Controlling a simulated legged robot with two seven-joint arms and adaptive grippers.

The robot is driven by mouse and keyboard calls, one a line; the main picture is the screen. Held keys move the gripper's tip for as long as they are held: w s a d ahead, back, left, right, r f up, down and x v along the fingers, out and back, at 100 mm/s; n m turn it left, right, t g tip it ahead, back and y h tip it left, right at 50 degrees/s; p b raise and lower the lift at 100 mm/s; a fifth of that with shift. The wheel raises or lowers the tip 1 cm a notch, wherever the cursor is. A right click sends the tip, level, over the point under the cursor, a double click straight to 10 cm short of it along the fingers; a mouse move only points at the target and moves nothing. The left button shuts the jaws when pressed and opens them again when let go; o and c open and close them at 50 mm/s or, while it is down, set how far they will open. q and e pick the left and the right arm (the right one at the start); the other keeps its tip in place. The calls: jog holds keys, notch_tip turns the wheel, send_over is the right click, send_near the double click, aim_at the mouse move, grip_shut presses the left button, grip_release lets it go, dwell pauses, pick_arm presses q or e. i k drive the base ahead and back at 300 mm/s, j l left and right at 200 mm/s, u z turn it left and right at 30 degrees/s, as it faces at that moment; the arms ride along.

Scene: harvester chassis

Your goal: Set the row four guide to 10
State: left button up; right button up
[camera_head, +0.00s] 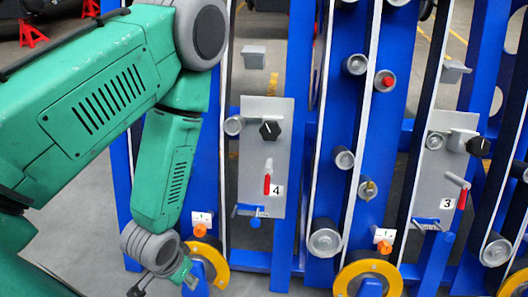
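The grey row panel marked 4 (281,150) stands upright left of centre. It carries a black knob (270,130), a red-tipped lever (267,182) hanging down, and a blue handle (247,210) beside a small scale plate at its bottom. To its lower left, an orange knob (200,231) sits under a white label (202,218), above a yellow wheel (213,256). Which of these is the guide, and its setting, I cannot tell. My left gripper (160,282) is low at the left, beside the yellow wheel, apart from the panel. Its fingers are partly hidden. My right gripper is out of view.
A similar panel marked 3 (440,190) stands at the right, with another orange knob (384,247) and yellow wheel (368,270) at its lower left. Blue uprights and grey rollers fill the space between. Red stands (32,33) are far back at the left.

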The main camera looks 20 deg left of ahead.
aim_at(255, 222)
jog(key=u, duration=0.85)
